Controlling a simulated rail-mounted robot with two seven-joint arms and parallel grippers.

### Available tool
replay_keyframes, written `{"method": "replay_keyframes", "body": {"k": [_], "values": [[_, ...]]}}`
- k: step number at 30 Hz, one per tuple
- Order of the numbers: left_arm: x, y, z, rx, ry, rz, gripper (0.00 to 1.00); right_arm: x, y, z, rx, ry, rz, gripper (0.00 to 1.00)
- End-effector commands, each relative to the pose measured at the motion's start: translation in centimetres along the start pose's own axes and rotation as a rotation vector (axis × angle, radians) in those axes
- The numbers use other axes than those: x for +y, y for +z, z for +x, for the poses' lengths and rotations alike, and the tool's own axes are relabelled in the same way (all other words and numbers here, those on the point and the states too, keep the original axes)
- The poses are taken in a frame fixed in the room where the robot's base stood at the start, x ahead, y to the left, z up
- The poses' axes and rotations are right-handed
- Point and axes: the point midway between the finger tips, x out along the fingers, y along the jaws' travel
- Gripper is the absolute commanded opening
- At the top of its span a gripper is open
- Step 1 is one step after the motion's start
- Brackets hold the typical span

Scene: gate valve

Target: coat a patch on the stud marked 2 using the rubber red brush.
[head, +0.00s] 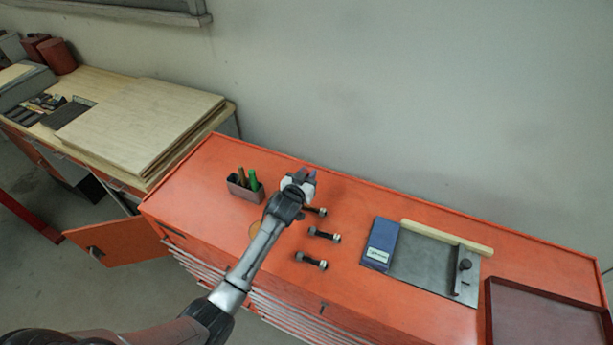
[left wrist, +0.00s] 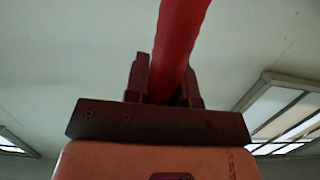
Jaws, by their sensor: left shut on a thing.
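My left gripper (head: 306,176) is above the orange cabinet top, just right of the brush holder and behind the studs. In the left wrist view its two fingers (left wrist: 164,82) are shut on a red brush handle (left wrist: 184,32), which runs up out of the picture. The brush's bristle end does not show there. Three dark studs with pale ends lie in a row on the cabinet: a back one (head: 317,211) partly behind my gripper, a middle one (head: 324,235) and a front one (head: 311,261). I cannot read their numbers. My right gripper is not in view.
The brush holder (head: 240,194) holds green and brown handles. A blue box (head: 381,244), a grey plate (head: 420,265) with a wooden strip (head: 446,237), and a dark red tray (head: 540,318) are to the right. The wall stands close behind the orange cabinet top (head: 350,295).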

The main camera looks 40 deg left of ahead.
Motion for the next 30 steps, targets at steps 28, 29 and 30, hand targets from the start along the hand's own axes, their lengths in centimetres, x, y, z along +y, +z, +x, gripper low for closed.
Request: {"method": "replay_keyframes", "body": {"k": [28, 29, 30], "values": [[1.0, -5.4, -0.6, -0.001, 0.014, 0.001, 0.0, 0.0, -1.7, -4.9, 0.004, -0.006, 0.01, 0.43], [1.0, -5.4, -0.6, -0.001, 0.014, 0.001, 0.0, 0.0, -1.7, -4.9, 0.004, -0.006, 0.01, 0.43], [1.0, -5.4, -0.6, -0.001, 0.014, 0.001, 0.0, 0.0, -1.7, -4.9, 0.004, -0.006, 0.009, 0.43]]}}
